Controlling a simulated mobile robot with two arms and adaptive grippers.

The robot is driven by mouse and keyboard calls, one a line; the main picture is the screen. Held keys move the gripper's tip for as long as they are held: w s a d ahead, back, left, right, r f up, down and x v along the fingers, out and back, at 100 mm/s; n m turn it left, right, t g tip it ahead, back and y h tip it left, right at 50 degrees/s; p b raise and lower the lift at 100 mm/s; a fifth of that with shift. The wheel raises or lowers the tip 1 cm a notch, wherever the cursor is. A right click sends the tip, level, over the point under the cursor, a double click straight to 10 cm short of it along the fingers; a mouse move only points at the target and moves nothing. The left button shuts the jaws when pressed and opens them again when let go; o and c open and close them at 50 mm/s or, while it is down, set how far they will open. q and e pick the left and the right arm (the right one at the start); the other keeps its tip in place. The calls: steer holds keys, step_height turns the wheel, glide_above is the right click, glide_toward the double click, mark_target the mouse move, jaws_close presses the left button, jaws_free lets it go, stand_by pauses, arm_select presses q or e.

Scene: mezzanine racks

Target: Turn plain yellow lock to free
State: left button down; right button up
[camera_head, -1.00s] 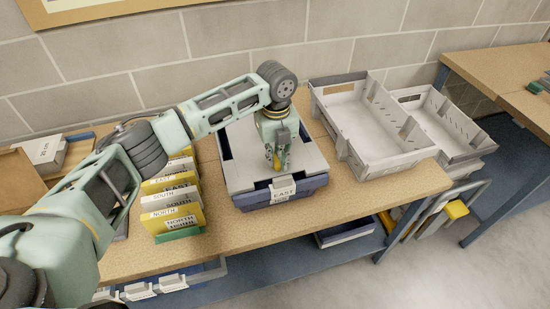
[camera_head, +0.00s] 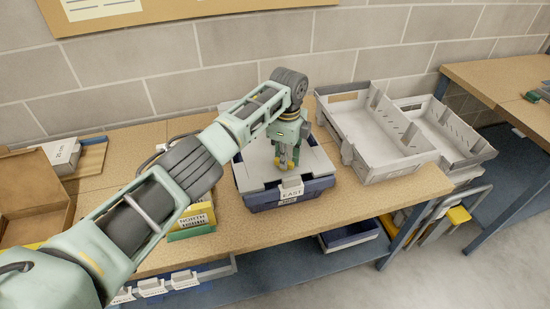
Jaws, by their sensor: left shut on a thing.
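A blue crate (camera_head: 262,202) with a grey lid (camera_head: 312,163) stands on the wooden bench. It carries an EAST label (camera_head: 292,189) on its front. My left gripper (camera_head: 287,164) points down at the middle of the lid and is shut on the yellow lock there. Only a little yellow shows at the fingertips, and the fingers hide most of the lock, so its turn position cannot be read. My right gripper is not in view.
Two grey open trays (camera_head: 362,178) (camera_head: 480,152) stand to the right of the crate. Yellow and grey labelled folders (camera_head: 190,222) are partly behind my left arm. An open cardboard box (camera_head: 30,190) is at the far left. Bare bench lies in front of the crate.

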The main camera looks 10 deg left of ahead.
arm_select(q)
steer(key=shift+d+n, duration=0.1)
steer(key=shift+n, duration=0.9)
steer(key=n, duration=0.2)
steer(key=shift+w+r+n+p, duration=0.1)
steer(key=shift+r+n+p, duration=0.05)
steer(key=shift+n+p, duration=0.5)
steer(key=shift+n, duration=1.25)
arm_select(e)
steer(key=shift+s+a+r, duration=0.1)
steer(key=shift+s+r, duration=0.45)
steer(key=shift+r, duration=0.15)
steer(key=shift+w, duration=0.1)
arm_select(q)
steer(key=c, duration=1.8)
jaws_free()
steer(key=shift+o, duration=0.2)
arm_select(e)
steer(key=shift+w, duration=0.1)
arm_select(q)
step_height(320, 180, up, 12)
